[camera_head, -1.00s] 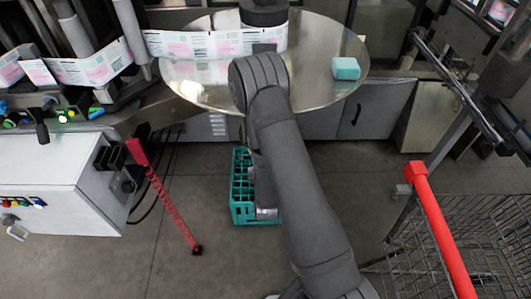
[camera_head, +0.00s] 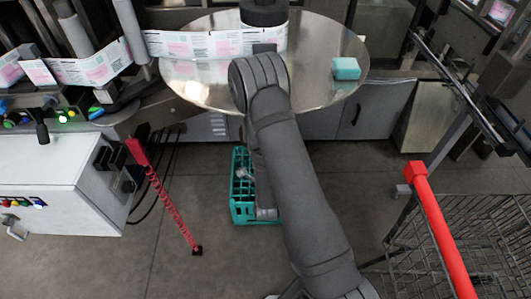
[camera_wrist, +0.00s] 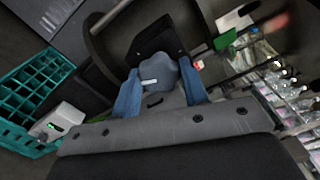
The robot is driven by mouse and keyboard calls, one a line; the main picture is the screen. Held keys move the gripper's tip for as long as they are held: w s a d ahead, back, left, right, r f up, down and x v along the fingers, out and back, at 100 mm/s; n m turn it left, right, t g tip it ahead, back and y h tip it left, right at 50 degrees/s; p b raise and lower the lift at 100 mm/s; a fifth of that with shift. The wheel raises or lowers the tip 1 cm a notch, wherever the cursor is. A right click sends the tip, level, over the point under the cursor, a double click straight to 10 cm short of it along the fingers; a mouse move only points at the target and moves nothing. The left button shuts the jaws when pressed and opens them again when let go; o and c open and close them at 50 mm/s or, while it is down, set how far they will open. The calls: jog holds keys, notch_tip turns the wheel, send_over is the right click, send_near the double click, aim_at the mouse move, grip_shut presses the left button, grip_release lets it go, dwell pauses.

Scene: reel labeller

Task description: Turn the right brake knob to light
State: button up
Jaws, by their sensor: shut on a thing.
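In the wrist view, a grey-blue knob (camera_wrist: 153,69) with a short white mark (camera_wrist: 149,83) sits on a black block (camera_wrist: 158,38). My gripper (camera_wrist: 160,79) has its two blue fingers on either side of the knob and is shut on it. The white mark points roughly toward the left finger. I see no lettering for the brake settings. In the head view, the knob and my gripper are hidden behind my own arm.
A teal crate (camera_head: 241,205) stands on the floor beside my arm. A round metal table (camera_head: 340,45) carries a teal block (camera_head: 346,68). A red-handled wire cart (camera_head: 486,231) stands at right, a white control box (camera_head: 62,180) at left. Floor between box and crate is mostly open.

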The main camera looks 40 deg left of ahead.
jog(key=n, duration=2.7)
jog(key=shift+n, duration=0.4)
jog(key=o, duration=1)
jog(key=shift+s, duration=0.1)
jog(key=v, duration=1.7)
jog(key=shift+s+d+r, duration=0.1)
jog(key=shift+d, duration=0.1)
jog(key=shift+a, duration=0.1)
